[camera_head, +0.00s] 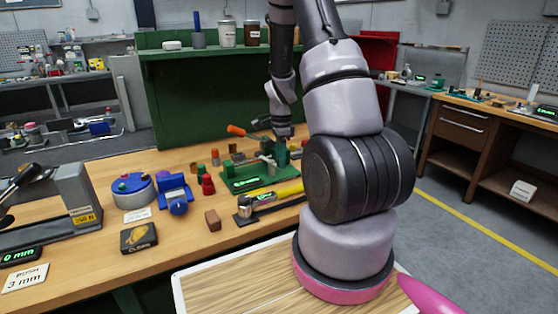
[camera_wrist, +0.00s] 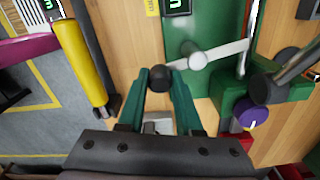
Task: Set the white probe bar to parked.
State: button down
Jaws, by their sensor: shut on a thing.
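The white probe bar (camera_wrist: 222,52) shows in the wrist view, lying across a green fixture plate (camera_wrist: 202,20) with a round pale pivot (camera_wrist: 194,59) near its middle. A dark ball knob (camera_wrist: 160,77) sits at its left end, beyond the plate's edge. My gripper (camera_wrist: 160,82) has its two teal fingers closed around this knob. The bar slopes up slightly to the right, its far end close to a thin upright bar. In the head view the green fixture (camera_head: 240,180) stands on the wooden bench. There, my arm reaches over it, and the bar is too small to make out surely.
A yellow-handled tool (camera_wrist: 82,62) lies left of my gripper. A purple knob (camera_wrist: 250,112) and a black cylinder with a grey rod (camera_wrist: 266,88) stand to the right. In the head view, a blue device (camera_head: 176,192) and a brown block (camera_head: 212,220) stand left on the bench.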

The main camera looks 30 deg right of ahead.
jog(key=n, duration=0.2)
jog(key=d+n, duration=0.1)
jog(key=w+d+n, duration=0.1)
jog(key=n, duration=0.1)
jog(key=shift+w+d+n, duration=0.1)
jog(key=shift+n, duration=0.2)
jog(key=n, duration=0.1)
jog(key=w+d+n, duration=0.1)
jog(key=n, duration=0.1)
jog(key=shift+w, duration=0.1)
jog(key=shift+w+d+n, duration=0.1)
jog(key=shift+w+n, duration=0.15)
jog(key=shift+n, duration=0.5)
jog(key=shift+w+d+n, duration=0.1)
jog(key=shift+w+n, duration=0.15)
jog(key=shift+n, duration=0.5)
jog(key=c, duration=0.6)
grip_release()
notch_tip(320, 180, up, 11)
jog(key=shift+f, duration=0.1)
